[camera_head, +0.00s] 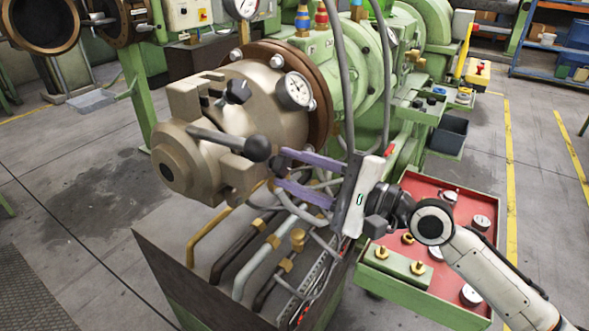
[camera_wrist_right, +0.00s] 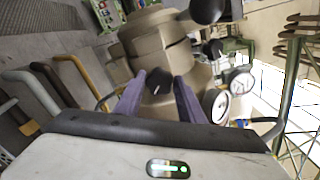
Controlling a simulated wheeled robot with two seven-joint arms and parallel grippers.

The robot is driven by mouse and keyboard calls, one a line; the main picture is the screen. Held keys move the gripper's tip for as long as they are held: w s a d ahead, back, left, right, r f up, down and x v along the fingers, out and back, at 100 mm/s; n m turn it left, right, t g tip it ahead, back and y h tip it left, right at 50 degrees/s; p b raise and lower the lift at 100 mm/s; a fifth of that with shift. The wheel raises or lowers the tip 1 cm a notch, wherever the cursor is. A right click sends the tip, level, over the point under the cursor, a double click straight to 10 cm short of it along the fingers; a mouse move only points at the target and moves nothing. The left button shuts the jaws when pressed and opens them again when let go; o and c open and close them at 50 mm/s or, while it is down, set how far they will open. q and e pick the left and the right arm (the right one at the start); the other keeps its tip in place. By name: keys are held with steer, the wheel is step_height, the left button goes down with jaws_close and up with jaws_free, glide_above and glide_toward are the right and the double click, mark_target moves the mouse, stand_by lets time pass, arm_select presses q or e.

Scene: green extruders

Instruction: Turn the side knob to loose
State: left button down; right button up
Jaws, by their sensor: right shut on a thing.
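The tan extruder head (camera_head: 245,110) juts to the left from the green machine in the head view. A dark side knob (camera_wrist_right: 158,82) shows in the right wrist view between the purple fingers of my right gripper (camera_wrist_right: 157,88). In the head view my right gripper (camera_head: 279,170) reaches in from the right, its fingertips at the near side of the extruder head. It is shut on the side knob, which is mostly hidden there behind the lever's ball and the fingers. I cannot tell the knob's turn setting. My left gripper is not in view.
A lever with a black ball (camera_head: 258,148) sticks out close to my right fingertips. Another black knob (camera_head: 238,90) and a dial gauge (camera_head: 294,91) sit above. Bent pipes (camera_head: 240,245) stand below, and a red tray (camera_head: 400,250) lies under my right arm.

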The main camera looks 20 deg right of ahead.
steer(key=n+b, duration=0.1)
steer(key=n, duration=0.3)
steer(key=shift+f+n, duration=0.15)
steer(key=shift+n, duration=0.15)
steer(key=n+b, duration=0.1)
steer(key=n, duration=0.3)
steer(key=shift+f+n, duration=0.1)
steer(key=shift+n, duration=0.2)
steer(key=n, duration=0.2)
steer(key=shift+n+b, duration=0.3)
steer(key=shift+f+n, duration=0.1)
steer(key=shift+n, duration=1.3)
steer(key=o, duration=1)
steer(key=shift+o, duration=0.2)
steer(key=shift+d, duration=0.1)
